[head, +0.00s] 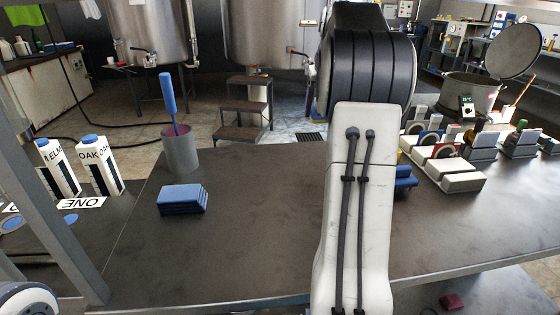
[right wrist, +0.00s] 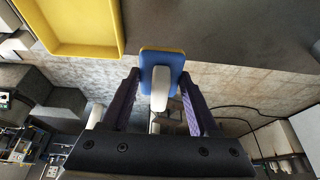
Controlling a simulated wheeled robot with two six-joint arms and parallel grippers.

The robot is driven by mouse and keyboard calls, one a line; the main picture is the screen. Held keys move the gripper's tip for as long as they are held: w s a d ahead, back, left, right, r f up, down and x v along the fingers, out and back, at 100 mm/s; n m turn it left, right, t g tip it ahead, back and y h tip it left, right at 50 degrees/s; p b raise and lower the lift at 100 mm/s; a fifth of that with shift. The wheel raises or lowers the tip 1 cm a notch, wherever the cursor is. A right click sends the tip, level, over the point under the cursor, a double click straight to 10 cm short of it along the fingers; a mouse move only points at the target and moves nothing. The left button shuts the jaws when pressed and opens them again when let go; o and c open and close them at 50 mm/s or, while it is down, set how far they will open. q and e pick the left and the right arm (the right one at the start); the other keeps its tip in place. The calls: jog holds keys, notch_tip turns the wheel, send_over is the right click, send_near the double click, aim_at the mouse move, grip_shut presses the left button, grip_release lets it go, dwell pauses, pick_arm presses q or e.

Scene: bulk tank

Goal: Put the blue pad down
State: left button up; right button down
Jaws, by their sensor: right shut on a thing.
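In the right wrist view, my right gripper (right wrist: 161,100) is shut on the blue pad (right wrist: 176,60), a flat blue piece with a pale grip and a thin yellowish edge. The grip sits between the two dark fingers. In the picture the pad overlaps the edge of the dark bench top (right wrist: 220,25); its height above the bench is unclear. My left gripper is not in view.
A yellow tray (right wrist: 75,48) lies beside the held pad in the wrist view. In the head view, a blue stack (head: 183,199), a grey cup (head: 180,152) with a blue-handled tool and white bottles (head: 98,168) stand left. Blocks and fittings (head: 445,170) crowd the right. The bench middle is clear.

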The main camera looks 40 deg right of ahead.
jog(key=b, duration=0.6)
send_over(278, 161)
jog(key=s, duration=0.1)
jog(key=f, duration=0.5)
jog(key=a+f, duration=0.1)
jog(key=f, duration=0.1)
jog(key=shift+f, duration=0.2)
notch_tip(278, 161, down, 2)
jog(key=shift+s+d+f, duration=0.1)
jog(key=shift+f, duration=0.5)
jog(key=shift+f+b, duration=0.35)
jog(key=shift+f, duration=0.1)
jog(key=shift+c, duration=0.7)
grip_release()
